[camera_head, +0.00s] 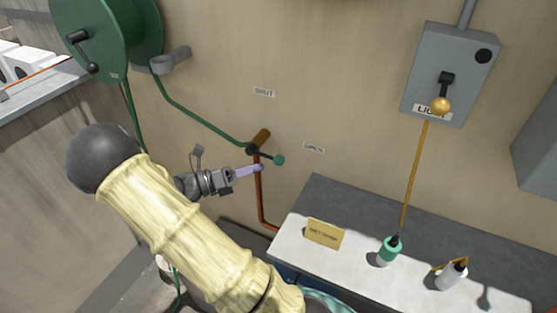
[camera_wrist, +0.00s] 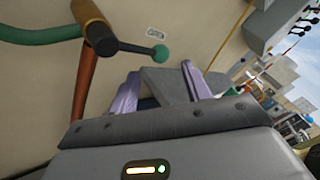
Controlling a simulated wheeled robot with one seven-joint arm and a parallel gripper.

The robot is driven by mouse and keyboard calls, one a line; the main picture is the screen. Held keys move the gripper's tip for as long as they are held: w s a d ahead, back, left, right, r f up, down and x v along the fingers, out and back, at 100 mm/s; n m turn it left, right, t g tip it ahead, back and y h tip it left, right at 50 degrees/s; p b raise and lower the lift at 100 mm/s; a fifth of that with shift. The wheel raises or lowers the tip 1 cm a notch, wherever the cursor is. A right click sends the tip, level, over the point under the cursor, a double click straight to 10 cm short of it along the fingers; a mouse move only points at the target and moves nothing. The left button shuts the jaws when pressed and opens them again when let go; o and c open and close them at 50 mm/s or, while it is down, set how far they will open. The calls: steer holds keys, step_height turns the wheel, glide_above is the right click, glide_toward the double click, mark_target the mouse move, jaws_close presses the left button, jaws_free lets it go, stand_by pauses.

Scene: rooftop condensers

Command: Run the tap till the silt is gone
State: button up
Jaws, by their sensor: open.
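The tap (camera_head: 258,142) is a brass body on a copper-brown pipe against the wall. Its dark lever (camera_head: 266,155) ends in a green knob (camera_head: 280,160) and points right, slightly down. A label reading SHUT (camera_head: 263,92) is above, and a second, hard-to-read label (camera_head: 314,148) is to the right. My gripper (camera_head: 258,168) is just below the lever, apart from the knob as far as I can tell. In the wrist view its lilac fingers (camera_wrist: 160,85) are spread and empty, with the green knob (camera_wrist: 161,52) beyond them. No water or silt is visible.
A green hose (camera_head: 195,117) runs from the reel (camera_head: 115,35) to the tap. A bench (camera_head: 365,285) at lower right holds a yellow card (camera_head: 324,234), a green-topped bottle (camera_head: 389,251) and a white bottle (camera_head: 452,274). A grey switch box (camera_head: 450,72) hangs above.

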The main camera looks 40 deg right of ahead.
mark_target(279, 159)
steer(key=x, duration=0.8)
steer(key=shift+d, duration=0.15)
jaws_close()
